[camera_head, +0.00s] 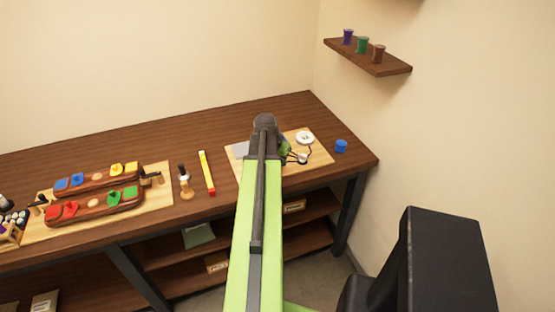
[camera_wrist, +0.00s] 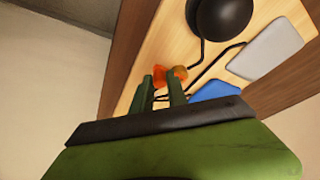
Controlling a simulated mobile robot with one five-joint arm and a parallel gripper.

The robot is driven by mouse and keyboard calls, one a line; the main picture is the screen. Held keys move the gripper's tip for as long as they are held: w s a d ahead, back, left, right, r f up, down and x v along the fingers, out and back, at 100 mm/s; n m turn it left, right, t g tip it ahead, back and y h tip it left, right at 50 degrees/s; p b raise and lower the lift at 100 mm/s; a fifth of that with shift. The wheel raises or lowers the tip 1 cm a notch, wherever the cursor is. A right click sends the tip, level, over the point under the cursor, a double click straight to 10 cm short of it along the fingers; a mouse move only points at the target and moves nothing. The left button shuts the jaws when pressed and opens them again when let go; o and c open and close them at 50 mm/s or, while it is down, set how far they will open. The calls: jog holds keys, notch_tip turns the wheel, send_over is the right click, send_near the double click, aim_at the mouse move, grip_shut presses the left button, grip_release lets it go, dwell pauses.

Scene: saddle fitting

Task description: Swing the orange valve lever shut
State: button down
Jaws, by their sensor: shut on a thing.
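The orange valve lever (camera_wrist: 159,76) shows in the wrist view at the tips of my gripper (camera_wrist: 163,84). The two dark green fingers stand on either side of it and are shut on it. A duller orange-brown piece (camera_wrist: 181,72) sits just right of the lever. Both are over a light wooden board (camera_wrist: 172,42). In the head view my arm covers the left-middle part of this board (camera_head: 318,158), and the lever cannot be made out there.
A black round knob (camera_wrist: 222,14), a grey plate (camera_wrist: 266,48) and a blue piece (camera_wrist: 215,91) lie close to the fingers, with dark bent lines between them. In the head view a blue cup (camera_head: 341,146) stands right of the board. A yellow stick (camera_head: 206,172) lies to its left.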

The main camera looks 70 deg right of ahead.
jog(key=shift+s+n, duration=0.2)
jog(key=shift+n, duration=0.3)
jog(key=shift+d, duration=0.1)
jog(key=c, duration=1.3)
grip_release()
jog(key=shift+f, duration=0.1)
jog(key=p+v, duration=1)
jog(key=v, duration=0.1)
jog(key=p+v, duration=0.6)
jog(key=shift+s+r, duration=0.3)
jog(key=shift+s, duration=0.05)
